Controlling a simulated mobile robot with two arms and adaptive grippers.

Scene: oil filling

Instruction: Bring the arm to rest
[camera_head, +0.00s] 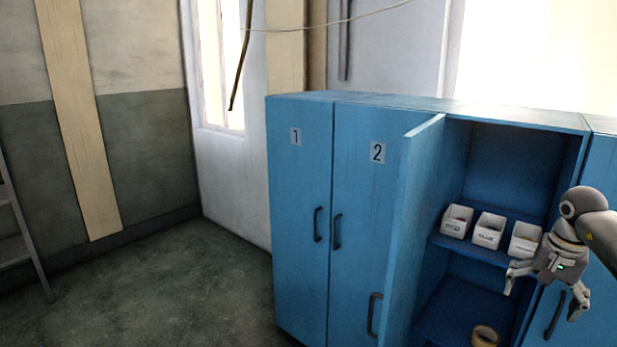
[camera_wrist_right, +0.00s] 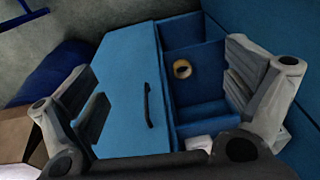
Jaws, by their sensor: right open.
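My right gripper (camera_head: 545,292) is at the right of the head view, in front of the blue cabinet (camera_head: 300,225). Its two fingers are spread apart with nothing between them. In the right wrist view the open fingers (camera_wrist_right: 165,100) frame the cabinet's open door (camera_wrist_right: 130,85) and its shelves. My left gripper is not in view.
The open cabinet door (camera_head: 412,230) juts forward. Several small white boxes (camera_head: 488,230) stand on the upper shelf, partly behind my right gripper. A tape roll (camera_head: 485,336) lies lower down. A ladder (camera_head: 20,235) stands at the far left. The floor (camera_head: 150,290) left of the cabinet is clear.

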